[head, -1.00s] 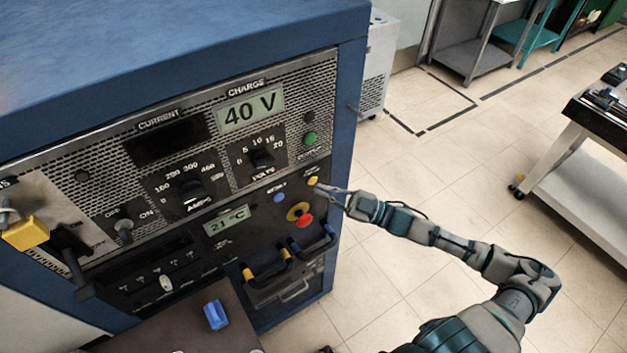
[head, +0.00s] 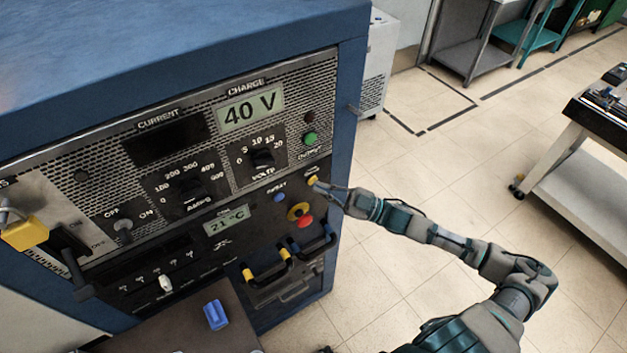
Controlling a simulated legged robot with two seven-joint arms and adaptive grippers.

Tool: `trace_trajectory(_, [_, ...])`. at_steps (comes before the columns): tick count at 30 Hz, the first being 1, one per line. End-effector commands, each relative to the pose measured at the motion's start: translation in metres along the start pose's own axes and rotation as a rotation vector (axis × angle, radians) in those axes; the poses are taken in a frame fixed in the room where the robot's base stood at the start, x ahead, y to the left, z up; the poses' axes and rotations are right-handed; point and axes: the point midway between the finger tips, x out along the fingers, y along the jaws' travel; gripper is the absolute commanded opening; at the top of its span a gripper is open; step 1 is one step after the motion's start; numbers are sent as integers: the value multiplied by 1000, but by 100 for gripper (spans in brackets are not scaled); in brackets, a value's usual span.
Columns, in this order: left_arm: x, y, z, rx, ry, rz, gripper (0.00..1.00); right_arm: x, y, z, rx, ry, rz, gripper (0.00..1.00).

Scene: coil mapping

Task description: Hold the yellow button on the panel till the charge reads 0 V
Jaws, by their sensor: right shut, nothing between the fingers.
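The panel (head: 230,180) is the dark front of a blue cabinet. Its charge display (head: 251,112) reads 40 V. The small yellow button (head: 312,181) sits at the panel's right side, below the green button. My right gripper (head: 318,187) is shut and empty, with its fingertips at the yellow button. They seem to touch it, but I cannot tell whether the button is pressed in. My left gripper is not in view.
A red knob on a yellow ring (head: 300,214) and a blue button (head: 279,197) are close below the gripper. Cable handles (head: 268,268) stick out lower down. A blue object (head: 216,315) lies on a dark surface in front.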

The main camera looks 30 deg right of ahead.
Motion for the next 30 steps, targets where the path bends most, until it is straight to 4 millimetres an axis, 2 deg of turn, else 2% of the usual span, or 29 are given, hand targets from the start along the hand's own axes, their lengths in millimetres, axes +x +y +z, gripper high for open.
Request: trace_trajectory(30, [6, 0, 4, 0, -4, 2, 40, 6, 4, 5, -1, -1, 1, 0])
